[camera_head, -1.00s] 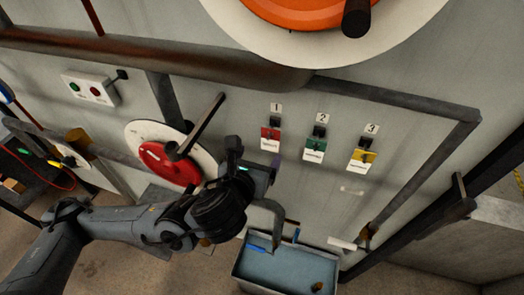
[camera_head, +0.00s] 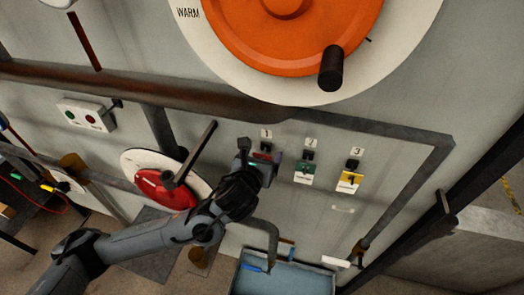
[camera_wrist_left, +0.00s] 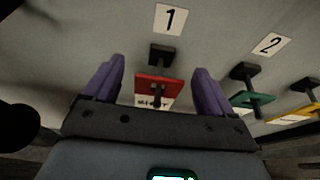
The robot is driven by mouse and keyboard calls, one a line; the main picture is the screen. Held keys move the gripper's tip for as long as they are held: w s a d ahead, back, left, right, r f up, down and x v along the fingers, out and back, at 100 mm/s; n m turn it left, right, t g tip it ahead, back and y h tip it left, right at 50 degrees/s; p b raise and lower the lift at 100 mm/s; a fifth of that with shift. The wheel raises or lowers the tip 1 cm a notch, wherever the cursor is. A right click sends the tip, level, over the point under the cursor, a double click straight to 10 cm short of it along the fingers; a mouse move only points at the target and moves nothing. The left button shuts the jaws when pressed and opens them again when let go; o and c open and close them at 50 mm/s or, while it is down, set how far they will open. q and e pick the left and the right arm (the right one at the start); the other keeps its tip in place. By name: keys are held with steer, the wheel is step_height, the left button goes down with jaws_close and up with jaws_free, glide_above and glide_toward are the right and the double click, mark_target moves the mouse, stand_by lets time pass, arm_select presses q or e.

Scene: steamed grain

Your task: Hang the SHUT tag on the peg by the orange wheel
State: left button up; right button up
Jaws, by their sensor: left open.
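A red-topped tag (camera_wrist_left: 158,88) hangs on the dark peg under label 1 in the left wrist view; its lettering is too small to read. In the head view the tag is mostly hidden behind my left gripper (camera_head: 266,166). The gripper is open, with one purple finger on each side of the tag in the wrist view (camera_wrist_left: 159,78). I cannot tell whether the fingers touch it. The orange wheel (camera_head: 345,30), with a dark handle, is at the top of the head view on a white disc. A small dark peg-like piece (camera_head: 369,40) shows at its right.
A green tag (camera_head: 306,167) and a yellow tag (camera_head: 350,177) hang under labels 2 and 3. A red wheel (camera_head: 158,188) with a lever is left of my gripper. A brown pipe (camera_head: 190,96) crosses above. A blue-grey basin (camera_head: 300,276) is below.

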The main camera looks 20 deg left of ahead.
arm_select(q)
steer(key=shift+w+f, duration=0.15)
steer(key=shift+w, duration=0.15)
steer(key=c, duration=0.9)
steer(key=o, duration=1)
steer(key=c, duration=1.2)
steer(key=shift+r, duration=0.25)
steer(key=shift+s, duration=0.3)
